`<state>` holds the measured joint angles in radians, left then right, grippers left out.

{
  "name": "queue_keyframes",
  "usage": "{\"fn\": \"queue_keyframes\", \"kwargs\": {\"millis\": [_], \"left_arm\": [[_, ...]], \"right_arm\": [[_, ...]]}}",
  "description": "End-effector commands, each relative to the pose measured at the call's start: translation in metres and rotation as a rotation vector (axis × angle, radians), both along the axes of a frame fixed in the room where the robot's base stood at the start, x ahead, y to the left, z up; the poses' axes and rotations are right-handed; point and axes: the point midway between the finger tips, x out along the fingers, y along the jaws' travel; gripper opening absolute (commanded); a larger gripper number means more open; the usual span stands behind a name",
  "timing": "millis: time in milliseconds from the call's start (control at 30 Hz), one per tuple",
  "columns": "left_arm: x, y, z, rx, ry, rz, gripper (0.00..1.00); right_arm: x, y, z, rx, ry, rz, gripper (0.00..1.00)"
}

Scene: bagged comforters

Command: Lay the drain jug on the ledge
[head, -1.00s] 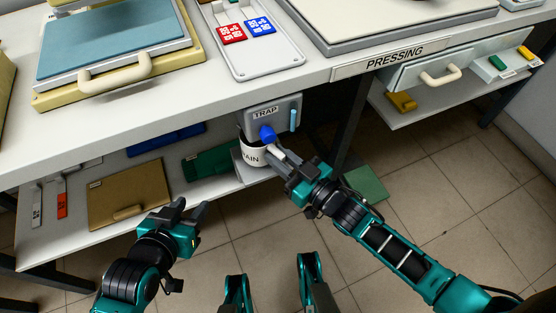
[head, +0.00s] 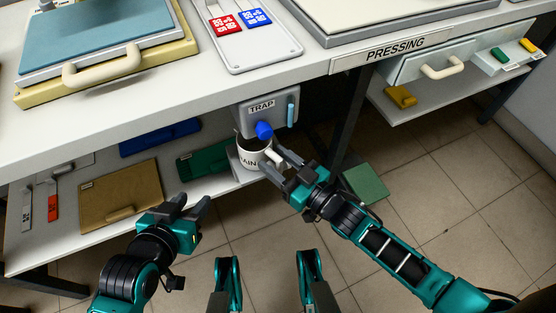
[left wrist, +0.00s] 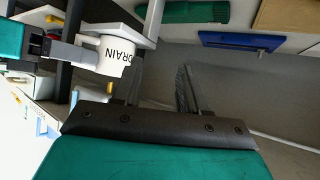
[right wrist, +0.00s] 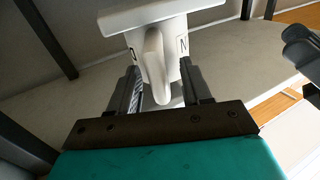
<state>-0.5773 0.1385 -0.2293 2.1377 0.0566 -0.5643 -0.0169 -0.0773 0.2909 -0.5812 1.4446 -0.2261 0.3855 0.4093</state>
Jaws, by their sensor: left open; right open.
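The white drain jug (head: 251,152), lettered DRAIN, stands on a small ledge (head: 244,175) under the grey trap box (head: 268,110) with its blue knob (head: 264,130). The jug also shows in the left wrist view (left wrist: 116,57). My right gripper (head: 279,164) is open, its fingers reaching to the jug's handle side. In the right wrist view, the jug's handle (right wrist: 154,65) lies between the open fingers (right wrist: 158,92); contact cannot be told. My left gripper (head: 192,207) is open and empty, lower left of the jug.
A lower shelf (head: 75,233) holds a tan panel (head: 118,195), a blue item (head: 160,138) and a green item (head: 205,157). A green mat (head: 366,184) lies on the tiled floor. Floor at the right is open.

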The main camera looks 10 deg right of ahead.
Motion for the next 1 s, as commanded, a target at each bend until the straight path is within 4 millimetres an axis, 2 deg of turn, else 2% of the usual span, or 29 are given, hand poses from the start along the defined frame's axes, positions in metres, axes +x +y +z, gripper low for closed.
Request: {"fn": "queue_keyframes", "kwargs": {"millis": [167,267,600,800,1000], "left_arm": [[0.001,0.001,0.003,0.002,-0.003,0.001,0.43],[0.001,0.001,0.006,0.002,-0.008,0.003,0.43],[0.0,0.006,0.012,0.012,-0.007,0.008,0.43],[-0.001,0.007,0.015,0.014,-0.011,0.011,0.43],[-0.002,0.008,0.013,0.016,-0.006,0.011,0.43]], "right_arm": [[0.0,0.0,0.005,0.0,0.0,0.0,0.48],[-0.008,-0.007,0.004,-0.002,0.002,-0.001,0.48],[-0.064,-0.054,0.004,-0.003,0.004,0.0,0.48],[-0.085,-0.072,0.003,-0.001,0.002,0.0,0.48],[-0.086,-0.075,0.006,-0.012,0.022,-0.046,0.48]]}}
